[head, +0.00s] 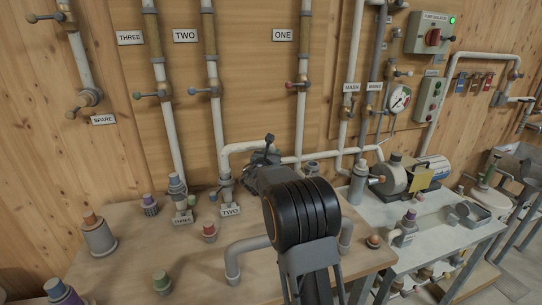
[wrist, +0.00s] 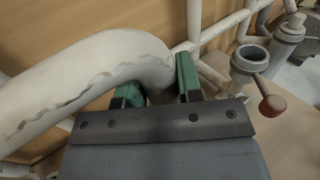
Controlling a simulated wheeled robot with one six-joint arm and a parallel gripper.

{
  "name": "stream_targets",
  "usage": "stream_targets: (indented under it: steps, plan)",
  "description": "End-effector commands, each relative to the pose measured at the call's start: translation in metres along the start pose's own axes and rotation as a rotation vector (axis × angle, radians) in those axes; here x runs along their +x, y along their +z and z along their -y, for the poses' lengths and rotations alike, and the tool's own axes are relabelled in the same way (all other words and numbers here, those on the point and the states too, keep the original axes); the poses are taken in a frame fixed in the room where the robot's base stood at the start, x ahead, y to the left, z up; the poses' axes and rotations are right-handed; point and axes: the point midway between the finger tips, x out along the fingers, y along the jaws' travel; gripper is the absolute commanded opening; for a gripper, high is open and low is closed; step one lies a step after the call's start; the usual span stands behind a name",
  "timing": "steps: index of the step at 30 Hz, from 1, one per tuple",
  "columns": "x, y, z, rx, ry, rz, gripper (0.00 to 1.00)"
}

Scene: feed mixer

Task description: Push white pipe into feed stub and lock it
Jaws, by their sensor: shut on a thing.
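The white pipe (head: 243,148) is bent, with its left leg running down to the grey fitting (head: 226,182) by the TWO label; I cannot tell whether it is seated there. The pipe (wrist: 75,75) fills the left of the wrist view, with dark scuffs along it. My gripper (wrist: 158,80) has green fingers shut on the pipe, one on each side of its bent-down right end. The lower end is hidden behind the gripper. In the wrist view a grey stub (wrist: 250,60) with an open mouth and a red-ball lever (wrist: 271,103) stands right of the fingers, apart from the pipe.
Other upright pipes and valves line the wall, with the THREE fitting (head: 180,195) to the left. A grey elbow pipe (head: 240,255) and several capped fittings stand on the wooden bench (head: 130,250). A pump (head: 393,178) is at right. My arm hides the bench's middle.

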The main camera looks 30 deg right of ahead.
Motion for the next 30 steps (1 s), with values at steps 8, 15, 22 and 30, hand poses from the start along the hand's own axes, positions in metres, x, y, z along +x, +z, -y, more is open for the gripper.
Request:
stream_targets:
  steps: [8,15,22,30]
  plan:
    - [0.000,-0.007,0.000,0.002,0.000,0.002,0.05]
    - [0.000,-0.012,0.000,0.002,0.000,0.002,0.05]
    - [0.000,-0.018,0.000,0.002,0.000,0.002,0.05]
    - [0.000,-0.023,0.000,0.001,0.000,0.001,0.05]
